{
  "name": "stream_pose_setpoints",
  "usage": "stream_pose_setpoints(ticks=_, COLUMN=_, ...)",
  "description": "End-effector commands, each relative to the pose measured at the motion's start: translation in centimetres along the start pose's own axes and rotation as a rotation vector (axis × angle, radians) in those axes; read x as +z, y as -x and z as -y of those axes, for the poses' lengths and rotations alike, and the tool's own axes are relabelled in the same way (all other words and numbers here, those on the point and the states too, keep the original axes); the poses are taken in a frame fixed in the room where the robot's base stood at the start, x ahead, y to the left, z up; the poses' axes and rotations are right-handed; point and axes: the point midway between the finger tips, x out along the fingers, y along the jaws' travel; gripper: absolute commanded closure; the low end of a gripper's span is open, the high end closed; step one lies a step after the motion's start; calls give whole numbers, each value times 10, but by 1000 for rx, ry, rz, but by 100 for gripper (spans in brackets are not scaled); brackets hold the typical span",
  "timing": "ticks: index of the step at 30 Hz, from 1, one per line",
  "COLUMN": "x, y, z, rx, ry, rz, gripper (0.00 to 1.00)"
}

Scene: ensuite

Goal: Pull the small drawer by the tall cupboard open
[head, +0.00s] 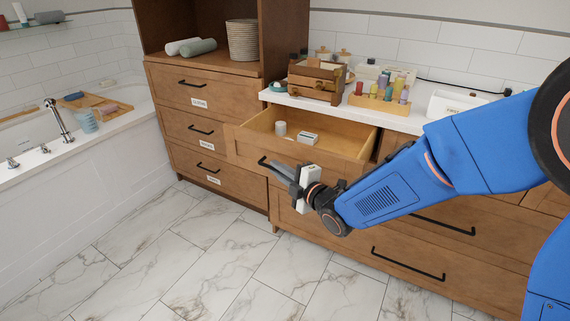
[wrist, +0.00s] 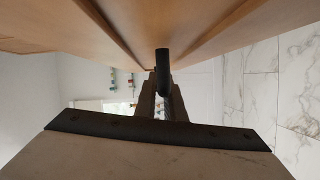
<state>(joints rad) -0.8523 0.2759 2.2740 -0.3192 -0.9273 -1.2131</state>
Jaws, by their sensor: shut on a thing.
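The small drawer (head: 316,163) beside the tall cupboard (head: 215,117) stands pulled out from the counter unit. Its inside shows, with a white roll (head: 281,128) and a small white box (head: 308,138) in it. My gripper (head: 287,172) is at the drawer's front, shut on its black handle (head: 263,161). In the wrist view the handle (wrist: 162,68) shows as a dark bar between my fingers, close to the wooden front. My gripper partly hides the handle in the head view.
A wooden crate (head: 316,82), a tray of coloured bottles (head: 380,101) and a white box (head: 456,104) stand on the white counter above. The tall cupboard's labelled drawers are closed. The marble floor (head: 225,262) in front is clear. A bathtub (head: 75,135) stands at left.

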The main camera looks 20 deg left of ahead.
Motion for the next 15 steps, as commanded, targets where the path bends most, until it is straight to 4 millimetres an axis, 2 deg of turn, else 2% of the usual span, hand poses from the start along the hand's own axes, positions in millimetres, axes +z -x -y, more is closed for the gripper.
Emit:
stream_pose_setpoints(ticks=6, x=-15, y=7, z=4, rx=-3, ry=0, rz=0, gripper=100)
stream_pose_setpoints(ticks=15, x=-18, y=8, z=5, rx=-3, ry=-1, rz=1, gripper=100)
